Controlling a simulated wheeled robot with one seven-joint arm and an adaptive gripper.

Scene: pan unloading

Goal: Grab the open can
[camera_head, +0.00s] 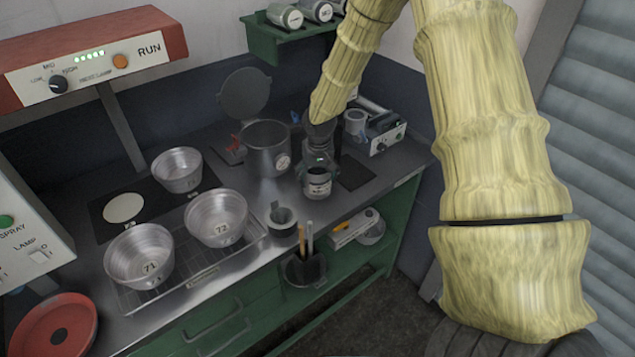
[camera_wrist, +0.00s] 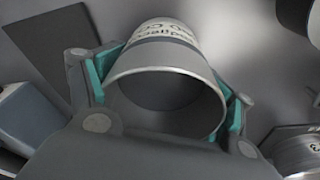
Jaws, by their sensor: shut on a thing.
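Whether the can's base touches the bench is hard to tell.
A lidded pot (camera_head: 267,150) stands just left of the can. Metal pans (camera_head: 216,218) sit on a wire rack and bench further left. A small grey cup (camera_head: 281,219) stands in front.

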